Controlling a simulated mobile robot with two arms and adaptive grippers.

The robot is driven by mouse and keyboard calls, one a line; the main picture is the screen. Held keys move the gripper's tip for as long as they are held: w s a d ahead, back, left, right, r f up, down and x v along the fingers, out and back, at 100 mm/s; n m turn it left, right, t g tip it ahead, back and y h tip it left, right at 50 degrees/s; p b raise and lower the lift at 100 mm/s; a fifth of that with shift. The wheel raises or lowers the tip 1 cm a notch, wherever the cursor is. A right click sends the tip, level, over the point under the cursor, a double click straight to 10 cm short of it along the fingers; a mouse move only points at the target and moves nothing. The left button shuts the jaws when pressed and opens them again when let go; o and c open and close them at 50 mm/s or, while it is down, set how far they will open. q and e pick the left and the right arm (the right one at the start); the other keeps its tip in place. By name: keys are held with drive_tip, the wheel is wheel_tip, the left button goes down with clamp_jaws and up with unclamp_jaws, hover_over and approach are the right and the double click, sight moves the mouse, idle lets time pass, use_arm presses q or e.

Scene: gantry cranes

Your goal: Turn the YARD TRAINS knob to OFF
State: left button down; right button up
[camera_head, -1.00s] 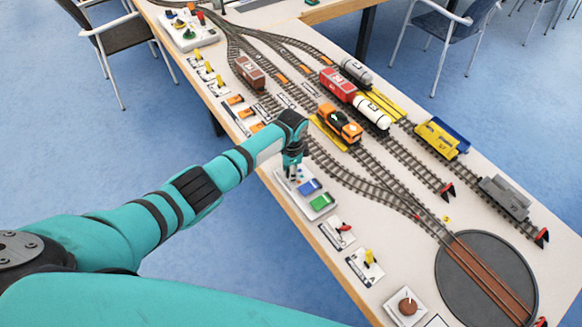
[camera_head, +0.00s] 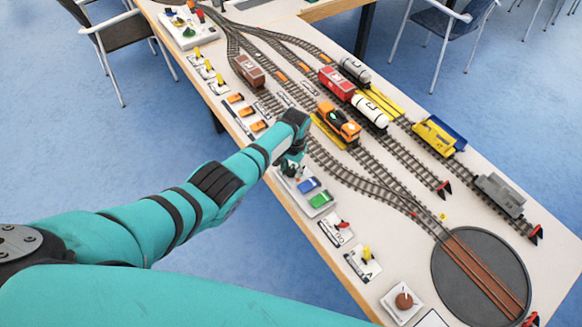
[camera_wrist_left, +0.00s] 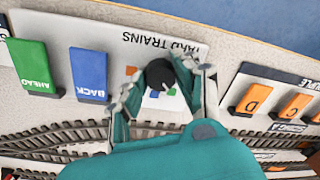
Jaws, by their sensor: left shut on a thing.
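The YARD TRAINS panel (camera_wrist_left: 192,36) is a white plate with its label upside down in the left wrist view. Its round black knob (camera_wrist_left: 158,72) has a white pointer mark and small coloured squares around it. My left gripper (camera_wrist_left: 163,80) is shut on the knob, one finger on each side. In the head view my left gripper (camera_head: 290,164) is over the end of the control box (camera_head: 318,211), and the knob is hidden there. Which position the knob points to is not readable. My right gripper is not in view.
Beside the knob are a blue BACK button (camera_wrist_left: 88,72) and a green AHEAD button (camera_wrist_left: 34,66). Orange couple switches (camera_wrist_left: 253,98) lie on the other side. Tracks with an orange locomotive (camera_head: 338,121) run close by. A turntable (camera_head: 450,285) is at the lower right.

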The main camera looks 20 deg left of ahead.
sight(293, 170)
use_arm(q)
drive_tip(key=n, duration=0.3)
drive_tip(key=shift+w+n, duration=0.1)
drive_tip(key=shift+n, duration=1.8)
drive_tip(key=c, duration=1)
unclamp_jaws()
drive_tip(key=shift+o, duration=0.2)
wheel_tip(293, 170, up, 12)
drive_tip(key=shift+d, duration=0.3)
